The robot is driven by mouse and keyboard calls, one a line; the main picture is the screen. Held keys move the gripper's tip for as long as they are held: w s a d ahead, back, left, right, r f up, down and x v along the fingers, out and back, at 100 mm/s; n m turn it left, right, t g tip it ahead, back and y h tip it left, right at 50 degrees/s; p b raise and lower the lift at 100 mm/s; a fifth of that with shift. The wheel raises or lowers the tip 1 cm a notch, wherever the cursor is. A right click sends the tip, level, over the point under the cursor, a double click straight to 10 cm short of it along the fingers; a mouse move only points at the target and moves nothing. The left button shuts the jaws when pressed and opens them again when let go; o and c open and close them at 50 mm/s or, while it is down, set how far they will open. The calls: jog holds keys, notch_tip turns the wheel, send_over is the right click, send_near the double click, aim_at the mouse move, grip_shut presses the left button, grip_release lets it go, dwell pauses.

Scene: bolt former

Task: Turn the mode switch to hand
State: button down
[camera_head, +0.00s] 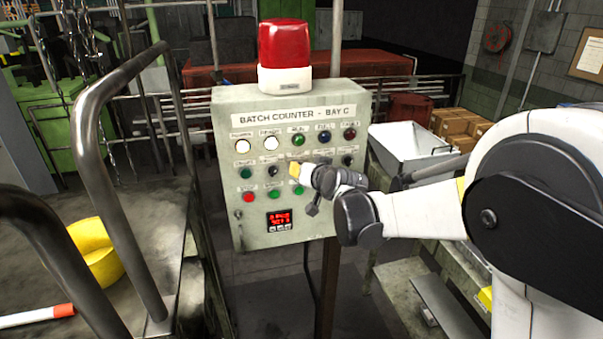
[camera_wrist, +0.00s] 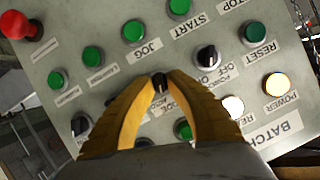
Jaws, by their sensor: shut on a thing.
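The mode switch (camera_wrist: 160,81) is a small black knob on the grey panel in the wrist view. Its label is partly covered by my fingers. The yellow fingertips of my gripper (camera_wrist: 159,84) are closed around the knob, one on each side. Which position the knob points to is hard to read. In the head view my gripper (camera_head: 296,170) touches the middle of the second row on the control box (camera_head: 318,227), hiding the switch there.
A black power switch (camera_wrist: 207,57), a green jog button (camera_wrist: 132,31) and a red mushroom button (camera_wrist: 18,26) are nearby. A red beacon (camera_head: 284,45) tops the box. A metal railing (camera_head: 122,235) stands left, a white bin (camera_head: 408,150) right.

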jog(key=shift+s+a+n+t+h+b, duration=0.1)
jog(key=shift+n+t+h+b, duration=0.25)
jog(key=shift+n+h+b, duration=1)
jog(key=shift+s+a+n+t+h+b, duration=0.1)
jog(key=shift+n+t+h+b, duration=0.45)
jog(key=shift+n+b, duration=1.25)
jog(key=shift+w+h, duration=0.1)
jog(key=shift+h, duration=0.2)
jog(key=c, duration=1.5)
grip_release()
jog(key=shift+c, duration=0.2)
jog(key=o, duration=0.3)
jog(key=shift+w+f, duration=0.15)
jog(key=shift+w, duration=0.2)
jog(key=shift+o, duration=0.2)
jog(key=v, duration=1.2)
jog(key=shift+r, duration=0.3)
